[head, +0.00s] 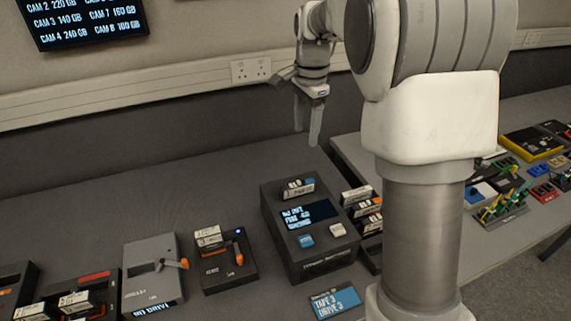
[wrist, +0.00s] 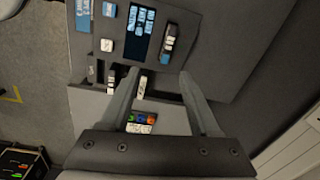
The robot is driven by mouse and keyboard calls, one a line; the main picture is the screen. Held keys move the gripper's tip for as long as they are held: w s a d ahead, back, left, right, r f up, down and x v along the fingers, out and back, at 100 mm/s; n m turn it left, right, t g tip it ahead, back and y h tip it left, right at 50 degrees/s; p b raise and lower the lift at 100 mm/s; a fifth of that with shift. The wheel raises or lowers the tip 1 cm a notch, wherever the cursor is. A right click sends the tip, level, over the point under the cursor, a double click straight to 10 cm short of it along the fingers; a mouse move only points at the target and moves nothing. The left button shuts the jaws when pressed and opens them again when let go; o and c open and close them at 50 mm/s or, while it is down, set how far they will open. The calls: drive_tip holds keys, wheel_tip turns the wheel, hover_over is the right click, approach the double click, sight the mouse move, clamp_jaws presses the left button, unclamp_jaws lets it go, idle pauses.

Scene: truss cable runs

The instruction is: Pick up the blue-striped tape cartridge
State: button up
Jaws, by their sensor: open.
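A cartridge with a white label and a blue end (head: 298,188) sits in the slot at the back of the dark tape device (head: 285,240); it appears to be the blue-striped one. In the wrist view this cartridge (wrist: 169,42) lies beyond the fingers, near the device's screen (wrist: 138,32). My gripper (head: 307,135) is open and empty, pointing down, above and behind the device. In the wrist view my gripper's fingers (wrist: 158,75) are spread, with a rack cartridge (wrist: 142,86) seen between them. Nothing touches the fingers.
A rack of several cartridges (head: 367,205) stands right of the device, close to it. A sign reading tape 3, drive 3 (head: 335,302) lies in front. The bench behind the drives is clear.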

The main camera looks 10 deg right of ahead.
drive_tip(key=w+f+m, duration=0.2)
drive_tip(key=w+f, duration=0.1)
drive_tip(key=f, duration=0.1)
approach(298, 182)
drive_tip(key=shift+g, duration=0.4)
wheel_tip(298, 182, down, 5)
drive_tip(key=shift+w+f, duration=0.2)
drive_tip(key=shift+w+a+f, duration=0.1)
drive_tip(key=shift+w+f, duration=0.05)
drive_tip(key=shift+f, duration=2.5)
clamp_jaws()
